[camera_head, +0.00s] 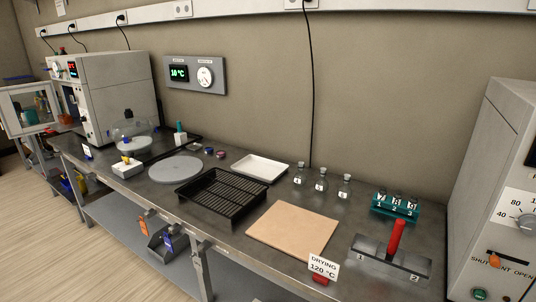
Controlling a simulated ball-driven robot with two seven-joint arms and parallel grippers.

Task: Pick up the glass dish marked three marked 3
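A teal rack (380,209) stands at the right back of the bench. It holds small glass vessels side by side, with the numbers 1, 2 and 3 along its front. The glass dish at number 3 (412,202) is the rightmost one; it is small, and I cannot tell whether the number is on the glass or on the rack. Neither of my grippers is in view.
Three stoppered flasks (321,181) stand left of the rack. A tan board (293,231), a black slotted tray (222,196) and a white tray (260,168) lie on the bench. A red-handled dark fixture (396,240) stands before the rack; a grey oven (510,180) is at right.

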